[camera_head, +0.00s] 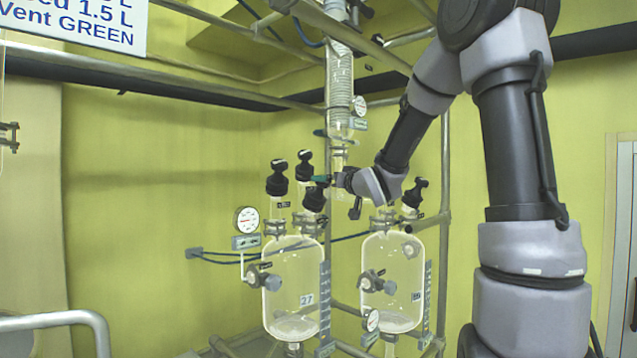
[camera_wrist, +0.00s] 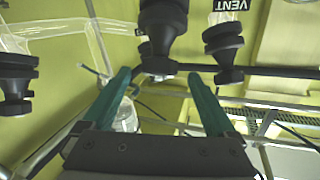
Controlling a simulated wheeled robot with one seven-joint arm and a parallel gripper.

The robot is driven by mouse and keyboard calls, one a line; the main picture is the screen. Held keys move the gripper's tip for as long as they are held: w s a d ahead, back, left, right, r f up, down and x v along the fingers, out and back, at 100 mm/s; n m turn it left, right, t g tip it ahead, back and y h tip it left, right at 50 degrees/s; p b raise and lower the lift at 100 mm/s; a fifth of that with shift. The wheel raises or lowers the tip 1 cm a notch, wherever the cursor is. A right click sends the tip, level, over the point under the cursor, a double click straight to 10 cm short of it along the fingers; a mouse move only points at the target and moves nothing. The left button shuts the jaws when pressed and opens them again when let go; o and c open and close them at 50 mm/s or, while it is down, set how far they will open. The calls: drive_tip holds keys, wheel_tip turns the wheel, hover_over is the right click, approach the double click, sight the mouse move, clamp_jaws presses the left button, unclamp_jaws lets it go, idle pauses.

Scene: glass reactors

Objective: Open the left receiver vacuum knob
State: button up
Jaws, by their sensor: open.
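The left receiver (camera_head: 293,287) is a clear glass vessel marked 27, with several black knobs on necks above it. Two are upper knobs, one at the left (camera_head: 277,182) and one further right (camera_head: 304,168); a lower knob (camera_head: 314,198) sits near my gripper. Their labels are too small to read in the head view. My gripper (camera_head: 321,181) has green fingers pointing left at these knobs. In the wrist view my gripper (camera_wrist: 159,74) is open and empty. A black knob (camera_wrist: 163,40) shows beyond the gap between its fingertips. A knob at the right (camera_wrist: 223,48) has a VENT label above it.
The right receiver (camera_head: 392,281) stands beside the left one, with a black knob (camera_head: 418,190) above it. A gauge (camera_head: 246,219) is left of the left receiver. A glass column (camera_head: 340,88) and metal frame rails stand close to my arm. Another black knob (camera_wrist: 15,82) is at the wrist view's left.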

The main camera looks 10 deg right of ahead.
drive_tip(key=x, duration=0.7)
drive_tip(key=shift+w, duration=0.1)
drive_tip(key=c, duration=1.4)
